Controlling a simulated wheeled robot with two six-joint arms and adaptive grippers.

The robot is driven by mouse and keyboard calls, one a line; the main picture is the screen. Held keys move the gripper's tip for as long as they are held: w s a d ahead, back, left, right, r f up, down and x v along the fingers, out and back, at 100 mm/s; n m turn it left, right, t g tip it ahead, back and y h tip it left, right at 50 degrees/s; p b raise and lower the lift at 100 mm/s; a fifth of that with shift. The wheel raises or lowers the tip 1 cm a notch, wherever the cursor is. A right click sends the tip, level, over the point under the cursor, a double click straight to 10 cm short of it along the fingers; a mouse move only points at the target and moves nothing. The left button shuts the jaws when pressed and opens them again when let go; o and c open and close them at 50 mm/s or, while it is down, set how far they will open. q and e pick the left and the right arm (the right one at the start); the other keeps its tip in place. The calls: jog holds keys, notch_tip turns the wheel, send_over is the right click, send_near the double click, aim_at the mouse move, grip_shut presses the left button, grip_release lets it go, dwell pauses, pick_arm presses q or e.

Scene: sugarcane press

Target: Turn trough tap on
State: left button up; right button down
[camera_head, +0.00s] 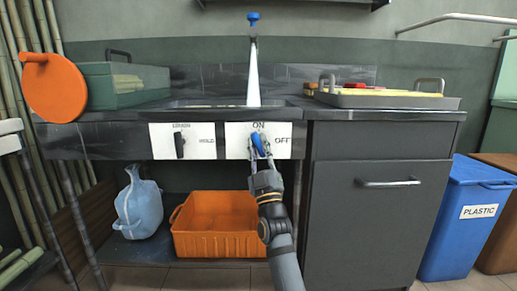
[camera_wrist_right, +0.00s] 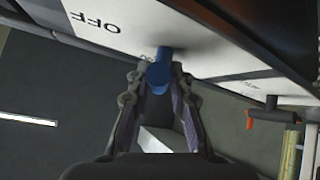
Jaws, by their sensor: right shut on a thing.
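The blue tap handle (camera_head: 259,141) is on the white ON/OFF panel (camera_head: 285,131) at the counter front, tilted, its upper end just below the word ON. My right gripper (camera_head: 260,155) reaches up from below and is shut on this handle. In the right wrist view the blue handle (camera_wrist_right: 160,70) shows between my fingers (camera_wrist_right: 158,85), with the word OFF to its left. A blue-topped spout (camera_head: 253,20) stands above the trough (camera_head: 205,104). A pale white column (camera_head: 253,78), looking like running water, drops from it into the trough. My left gripper is not in view.
A second panel with a black knob (camera_head: 179,145) sits to the left. Below are an orange crate (camera_head: 215,240) and a blue jug (camera_head: 138,207). A dark cabinet (camera_head: 375,220) stands close right of my arm, with a blue PLASTIC bin (camera_head: 460,235) beyond.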

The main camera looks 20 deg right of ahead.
jog(key=c, duration=1.2)
grip_release()
jog(key=shift+f, duration=0.1)
jog(key=v, duration=1.2)
